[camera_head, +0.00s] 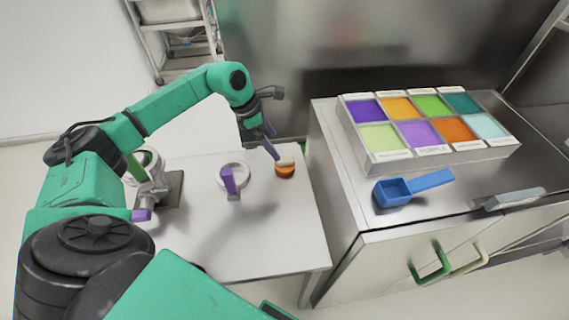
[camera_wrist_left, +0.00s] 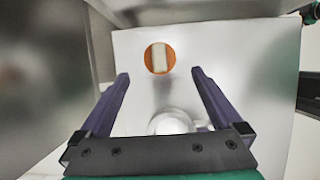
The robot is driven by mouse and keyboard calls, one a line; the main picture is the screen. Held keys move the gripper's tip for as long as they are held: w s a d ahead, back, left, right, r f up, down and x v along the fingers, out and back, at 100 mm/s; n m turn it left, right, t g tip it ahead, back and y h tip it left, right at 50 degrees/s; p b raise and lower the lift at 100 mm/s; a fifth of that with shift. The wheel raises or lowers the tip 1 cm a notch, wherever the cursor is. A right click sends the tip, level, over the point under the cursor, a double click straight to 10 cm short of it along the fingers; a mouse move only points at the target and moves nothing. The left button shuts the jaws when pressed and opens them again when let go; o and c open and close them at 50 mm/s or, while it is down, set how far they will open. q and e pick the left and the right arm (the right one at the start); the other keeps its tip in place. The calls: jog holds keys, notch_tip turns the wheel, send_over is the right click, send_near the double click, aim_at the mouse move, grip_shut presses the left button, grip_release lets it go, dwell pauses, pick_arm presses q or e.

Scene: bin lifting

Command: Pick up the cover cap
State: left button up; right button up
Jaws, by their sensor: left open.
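The cover cap (camera_head: 285,170) appears to be the small round orange piece with a pale bar across its top. It lies on the white table near its right edge. In the left wrist view the orange cap (camera_wrist_left: 151,60) lies just beyond the fingertips, near the line midway between them. My left gripper (camera_head: 271,146) is above the table, just up and left of the cap in the head view. Its purple fingers (camera_wrist_left: 160,75) are spread wide with nothing between the tips. No contact with the cap shows. My right gripper is not in view.
A white round piece with a purple handle (camera_head: 229,181) stands left of the cap. A grey-white device (camera_head: 150,175) stands further left. The steel cabinet (camera_head: 350,205) on the right carries a color tray (camera_head: 372,148) and blue scoop (camera_head: 395,193). The table front (camera_head: 255,255) is clear.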

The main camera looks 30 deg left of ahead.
aim_at(285, 159)
pick_arm(q)
jog(key=b+x, duration=0.1)
jog(key=x, duration=0.3)
jog(key=shift+w+a+f, duration=0.1)
jog(key=shift+a+f, duration=0.05)
jog(key=shift+b+x, duration=0.5)
jog(key=shift+x, duration=0.7)
jog(key=b+x, duration=0.1)
jog(key=x, duration=0.2)
jog(key=shift+b, duration=0.3)
jog(key=c, duration=1.1)
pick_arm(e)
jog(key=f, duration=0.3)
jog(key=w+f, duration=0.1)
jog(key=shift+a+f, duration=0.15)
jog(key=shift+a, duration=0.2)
